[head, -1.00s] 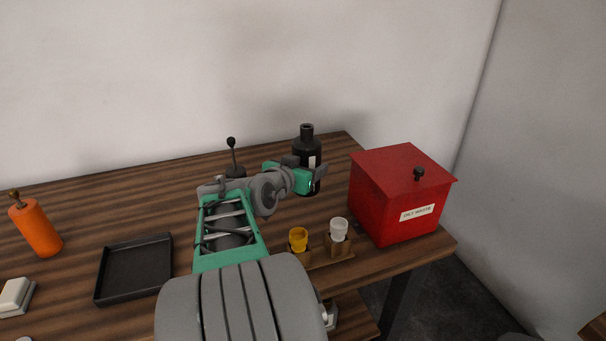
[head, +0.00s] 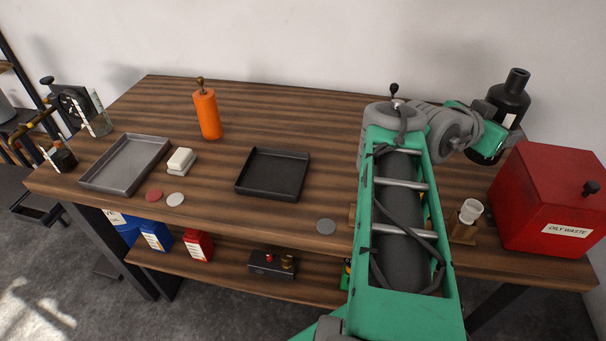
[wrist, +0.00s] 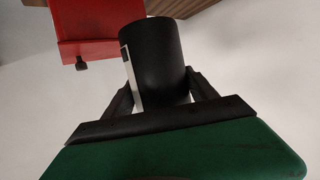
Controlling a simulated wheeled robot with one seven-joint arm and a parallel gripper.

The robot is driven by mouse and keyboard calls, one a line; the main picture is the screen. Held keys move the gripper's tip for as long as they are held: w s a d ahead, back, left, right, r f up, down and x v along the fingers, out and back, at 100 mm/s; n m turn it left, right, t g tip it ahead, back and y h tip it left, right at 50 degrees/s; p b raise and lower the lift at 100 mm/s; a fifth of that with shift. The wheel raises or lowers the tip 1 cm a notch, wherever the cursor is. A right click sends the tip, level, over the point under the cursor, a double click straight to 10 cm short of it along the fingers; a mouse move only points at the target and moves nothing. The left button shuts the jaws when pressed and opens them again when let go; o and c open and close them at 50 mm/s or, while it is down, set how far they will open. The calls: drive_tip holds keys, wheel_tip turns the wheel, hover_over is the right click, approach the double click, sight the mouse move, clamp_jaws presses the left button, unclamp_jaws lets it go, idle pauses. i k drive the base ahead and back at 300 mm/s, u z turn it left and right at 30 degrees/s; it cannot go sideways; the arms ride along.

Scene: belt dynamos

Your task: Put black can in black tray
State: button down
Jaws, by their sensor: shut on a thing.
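The black can (head: 508,104), a dark bottle-shaped can with a narrow neck and white label, is upright in my gripper (head: 492,140) at the right of the head view. It appears raised above the table, near the back of the red bin. In the wrist view, the fingers of my gripper (wrist: 162,92) are shut on either side of the can (wrist: 158,62), with its label at the left. The black tray (head: 272,176) lies empty near the middle of the table. My arm stands between the tray and the can.
A red oily-waste bin (head: 553,202) stands at the table's right end. White cups (head: 470,212) sit on a wooden holder in front. An orange bottle (head: 207,114) stands behind the black tray. A grey tray (head: 126,164) and white block (head: 180,161) are left.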

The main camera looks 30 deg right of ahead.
sight(264, 172)
drive_tip(key=u, duration=0.05)
drive_tip(key=k, duration=0.95)
